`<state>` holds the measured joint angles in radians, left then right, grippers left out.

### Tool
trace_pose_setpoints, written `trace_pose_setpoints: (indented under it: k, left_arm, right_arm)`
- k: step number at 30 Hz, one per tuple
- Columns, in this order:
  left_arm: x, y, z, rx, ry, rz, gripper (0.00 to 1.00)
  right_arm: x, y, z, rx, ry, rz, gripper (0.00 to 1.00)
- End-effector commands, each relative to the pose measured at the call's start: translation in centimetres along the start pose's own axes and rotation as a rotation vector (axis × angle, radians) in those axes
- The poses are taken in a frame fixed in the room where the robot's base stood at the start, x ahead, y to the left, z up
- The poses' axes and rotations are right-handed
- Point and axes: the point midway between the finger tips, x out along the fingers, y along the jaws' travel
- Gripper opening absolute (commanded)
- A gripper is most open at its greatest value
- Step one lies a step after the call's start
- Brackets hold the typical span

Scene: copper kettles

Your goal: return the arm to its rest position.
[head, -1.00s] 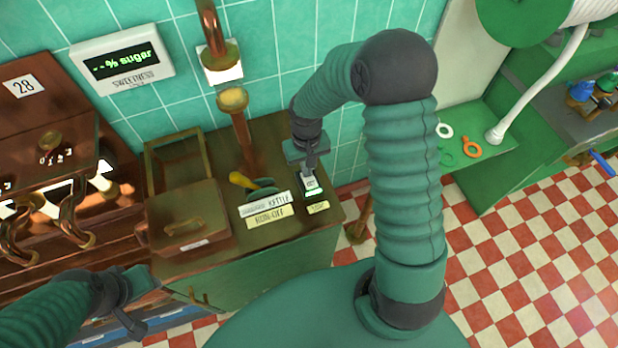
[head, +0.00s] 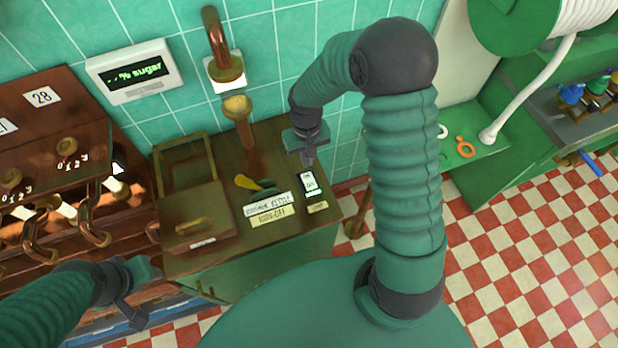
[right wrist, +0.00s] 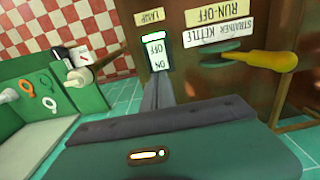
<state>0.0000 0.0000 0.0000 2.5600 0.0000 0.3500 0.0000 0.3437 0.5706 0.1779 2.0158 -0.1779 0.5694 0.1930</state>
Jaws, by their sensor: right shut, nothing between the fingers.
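My right arm reaches over the wooden counter from the green base. My right gripper (head: 308,160) is shut and empty, pointing down just behind a small white on/off switch (head: 311,186). In the right wrist view its closed fingers (right wrist: 157,92) point at the switch (right wrist: 157,52), whose labels read ON and OFF; a greenish glow edges its OFF end. The fingertips look slightly apart from the switch. My left gripper (head: 138,290) is at the lower left, in front of the copper machine; its jaw opening cannot be made out.
A yellow-handled lever (head: 250,183) and label plates (head: 270,210) lie left of the switch. A wooden box (head: 195,213) stands further left, near a copper machine (head: 50,160) with taps. A copper pipe (head: 238,120) rises behind. The tiled wall is close behind; checkered floor is open at right.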

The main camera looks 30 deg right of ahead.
Motion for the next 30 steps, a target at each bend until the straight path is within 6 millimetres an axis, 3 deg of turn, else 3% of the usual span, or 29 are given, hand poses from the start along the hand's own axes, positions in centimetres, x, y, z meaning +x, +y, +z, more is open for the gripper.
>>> trace_pose_setpoints:
  k: [8,11,15,20,30]
  left_arm:
    - [0.2,0.0,0.1,0.0,0.0,0.0,0.36]
    - [0.8,0.0,0.2,0.0,0.0,0.0,0.36]
    - [1.8,0.0,0.4,0.0,0.0,0.0,0.36]
    - [2.2,0.0,0.5,0.0,0.0,0.0,0.36]
    - [2.1,0.0,0.5,0.0,0.0,0.0,0.36]
  right_arm:
    - [-0.4,-0.4,0.4,-0.015,0.011,0.002,0.0]
    - [-1.9,-1.7,2.3,-0.071,0.057,0.008,0.0]
    - [-4.3,-3.9,6.8,-0.168,0.152,0.0,0.0]
    - [-5.4,-5.0,10.4,-0.228,0.222,-0.023,0.0]
    - [-5.5,-5.1,10.8,-0.236,0.231,-0.028,0.0]
